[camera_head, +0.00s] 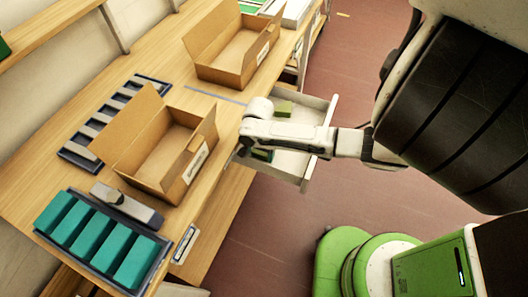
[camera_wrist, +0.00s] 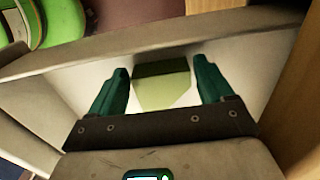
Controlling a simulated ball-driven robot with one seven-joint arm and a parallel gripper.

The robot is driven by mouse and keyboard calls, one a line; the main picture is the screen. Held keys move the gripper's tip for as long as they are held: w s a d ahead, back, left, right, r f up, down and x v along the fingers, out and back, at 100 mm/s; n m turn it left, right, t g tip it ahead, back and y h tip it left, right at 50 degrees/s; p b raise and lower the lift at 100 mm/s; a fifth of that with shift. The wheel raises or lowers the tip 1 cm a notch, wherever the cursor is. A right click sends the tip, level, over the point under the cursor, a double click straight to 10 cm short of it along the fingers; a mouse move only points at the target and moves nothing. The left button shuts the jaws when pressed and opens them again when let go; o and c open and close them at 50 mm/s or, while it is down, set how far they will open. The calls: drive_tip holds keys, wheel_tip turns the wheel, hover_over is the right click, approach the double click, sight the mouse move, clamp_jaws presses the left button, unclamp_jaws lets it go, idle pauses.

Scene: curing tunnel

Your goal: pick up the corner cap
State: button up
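A small olive-green block (camera_wrist: 165,85), seemingly the corner cap, lies in the white drawer (camera_wrist: 60,68) in the wrist view. My gripper (camera_wrist: 166,80) is open, with a teal finger on each side of the block and visible gaps between. No grip on it shows. In the head view the drawer (camera_head: 320,140) is pulled out from the bench, and my gripper (camera_head: 257,152) reaches down into it, largely hidden by my wrist. An olive-green block (camera_head: 283,108) also shows in the drawer beside my arm; I cannot tell whether it is the same piece.
The drawer walls stand close around my gripper. On the wooden bench are two open cardboard boxes (camera_head: 172,187) (camera_head: 245,78), a tray of teal blocks (camera_head: 40,236), a dark slotted tray (camera_head: 70,158) and a grey tool-like item (camera_head: 128,206). The reddish floor (camera_head: 345,60) beyond the drawer is clear.

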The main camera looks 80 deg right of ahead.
sight(260, 154)
drive_tip(key=c, duration=0.7)
drive_tip(key=shift+r, duration=0.1)
drive_tip(key=shift+r, duration=0.45)
wheel_tip(260, 154, up, 2)
drive_tip(key=shift+r, duration=0.15)
drive_tip(key=s+a+r+b, duration=0.1)
drive_tip(key=s+r, duration=0.8)
drive_tip(key=s, duration=0.5)
drive_tip(key=shift+a+r, duration=0.2)
drive_tip(key=shift+r, duration=0.15)
